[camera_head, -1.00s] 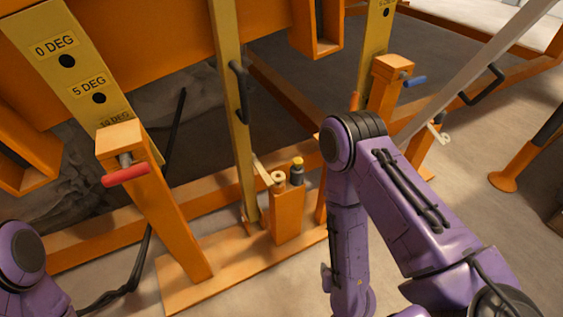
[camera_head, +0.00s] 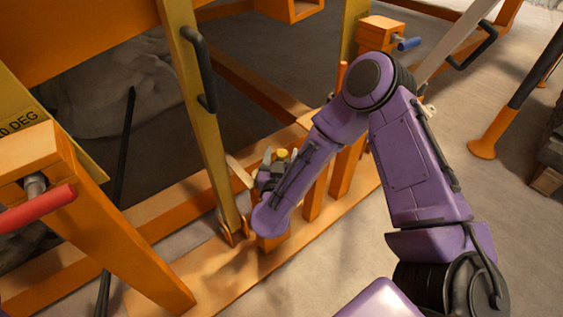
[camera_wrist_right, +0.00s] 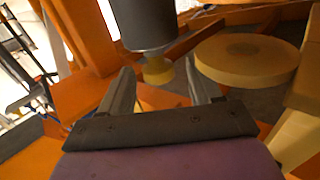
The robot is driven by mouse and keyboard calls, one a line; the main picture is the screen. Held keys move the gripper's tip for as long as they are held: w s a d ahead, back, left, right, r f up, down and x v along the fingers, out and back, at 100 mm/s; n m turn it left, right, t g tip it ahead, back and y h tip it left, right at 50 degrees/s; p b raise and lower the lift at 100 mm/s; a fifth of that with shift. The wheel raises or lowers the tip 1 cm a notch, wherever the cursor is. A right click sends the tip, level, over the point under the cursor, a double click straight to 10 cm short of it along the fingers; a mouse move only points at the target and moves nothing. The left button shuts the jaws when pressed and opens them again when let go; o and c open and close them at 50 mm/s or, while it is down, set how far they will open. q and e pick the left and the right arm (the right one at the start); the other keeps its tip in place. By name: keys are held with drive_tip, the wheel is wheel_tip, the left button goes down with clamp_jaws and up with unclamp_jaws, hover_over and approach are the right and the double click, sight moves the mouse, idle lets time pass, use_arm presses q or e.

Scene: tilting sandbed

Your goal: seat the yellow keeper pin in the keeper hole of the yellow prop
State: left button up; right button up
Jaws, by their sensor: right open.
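The yellow prop (camera_head: 203,125) is a bar with a black handle, leaning down to an orange foot in the head view. The yellow keeper pin (camera_head: 282,154) shows only its yellow top there, beside my right gripper (camera_head: 279,163); the wrist hides the rest. In the right wrist view, a dark cylinder with a yellow end (camera_wrist_right: 157,70), seemingly the pin, lies between the spread fingers of my right gripper (camera_wrist_right: 158,78). The gripper is open; contact cannot be told. The keeper hole cannot be made out. My left gripper is out of view.
An orange post with a red handle (camera_head: 38,208) stands at left. Another with a blue handle (camera_head: 409,43) stands behind my right arm. A pale yellow disc (camera_wrist_right: 246,60) lies right of the fingers in the wrist view. An orange base beam (camera_head: 185,283) runs along the floor.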

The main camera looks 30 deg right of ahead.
drive_tip(key=x, duration=0.3)
drive_tip(key=shift+s+d+f+b, duration=0.1)
drive_tip(key=shift+s+f+b, duration=0.05)
drive_tip(key=shift+b, duration=0.2)
drive_tip(key=shift+w+d, duration=0.1)
drive_tip(key=shift+w, duration=0.15)
drive_tip(key=c, duration=1.1)
